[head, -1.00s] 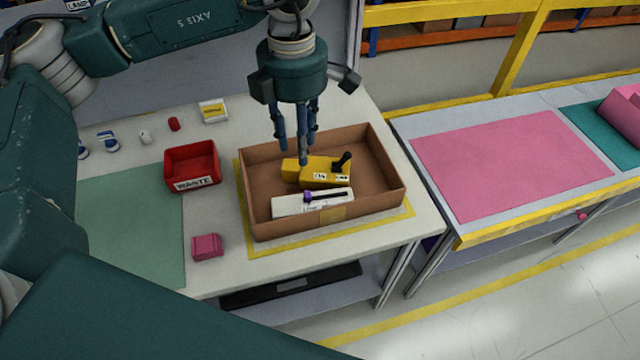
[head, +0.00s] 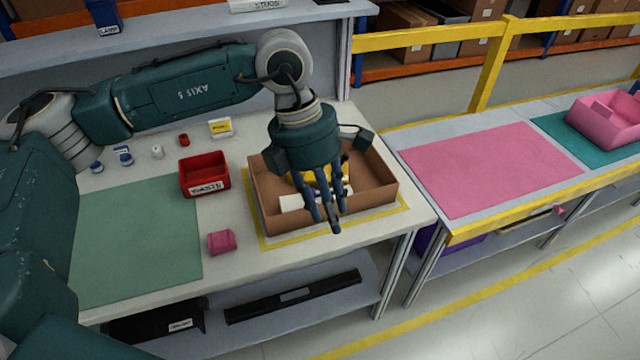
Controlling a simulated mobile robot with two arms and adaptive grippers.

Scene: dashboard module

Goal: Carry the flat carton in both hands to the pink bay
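The flat carton (head: 382,200) is a shallow, open brown box on the yellow-outlined area of the white workbench. A yellow item (head: 319,174) and a white item (head: 291,202) lie inside it, partly hidden by my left gripper. My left gripper (head: 326,215) hangs over the carton's near side with its fingers pointing down, apart and empty. I cannot tell whether the fingers touch the carton's near wall. The pink bay (head: 485,168) is a flat pink area on the lower table to the right, and it is bare. My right gripper is out of view.
A red waste bin (head: 204,178) and a small pink block (head: 221,242) stand left of the carton. A pink tray (head: 605,120) sits on a teal mat (head: 563,132) beyond the pink bay. A gap separates the two tables. A yellow rail (head: 490,65) runs behind.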

